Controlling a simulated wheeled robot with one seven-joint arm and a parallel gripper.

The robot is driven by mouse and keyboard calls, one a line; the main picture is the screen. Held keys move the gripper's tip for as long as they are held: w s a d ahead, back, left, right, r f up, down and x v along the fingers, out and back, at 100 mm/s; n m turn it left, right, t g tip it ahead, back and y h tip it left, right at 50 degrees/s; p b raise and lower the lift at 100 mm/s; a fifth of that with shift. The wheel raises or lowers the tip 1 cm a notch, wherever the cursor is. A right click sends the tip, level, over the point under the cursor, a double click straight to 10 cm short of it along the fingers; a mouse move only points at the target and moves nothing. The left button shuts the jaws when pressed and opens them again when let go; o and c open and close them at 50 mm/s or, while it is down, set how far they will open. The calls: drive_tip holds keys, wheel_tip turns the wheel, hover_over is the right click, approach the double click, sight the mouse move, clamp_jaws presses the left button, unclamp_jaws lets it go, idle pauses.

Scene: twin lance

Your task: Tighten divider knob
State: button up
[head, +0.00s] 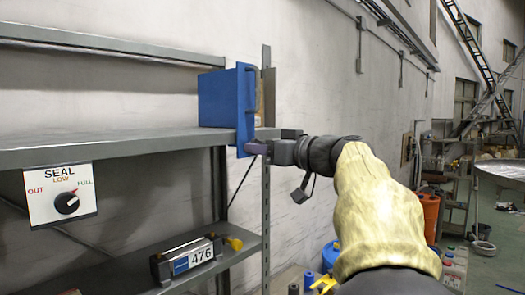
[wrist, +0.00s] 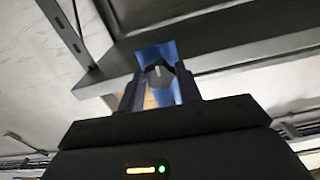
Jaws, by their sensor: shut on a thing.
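A blue divider (head: 222,100) stands upright at the right end of the upper grey shelf, its front plate reaching below the shelf edge. My gripper (head: 257,147) is at the lower part of that plate. In the wrist view my gripper (wrist: 158,84) has its two dark fingers on either side of a dark grey knob (wrist: 158,72) with a pale mark, and is shut on it. The knob sits against the blue divider (wrist: 153,52). In the head view the fingers hide the knob.
A white SEAL dial panel (head: 60,195) hangs at the shelf front. A device marked 476 (head: 190,258) with a yellow knob (head: 235,244) is on the lower shelf. A shelf post (head: 266,200) stands close below my gripper. An orange bin (head: 429,215) stands farther back.

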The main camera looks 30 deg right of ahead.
drive_tip(key=shift+m+p, duration=3.65)
drive_tip(key=shift+m, duration=13.95)
drive_tip(key=o, duration=1)
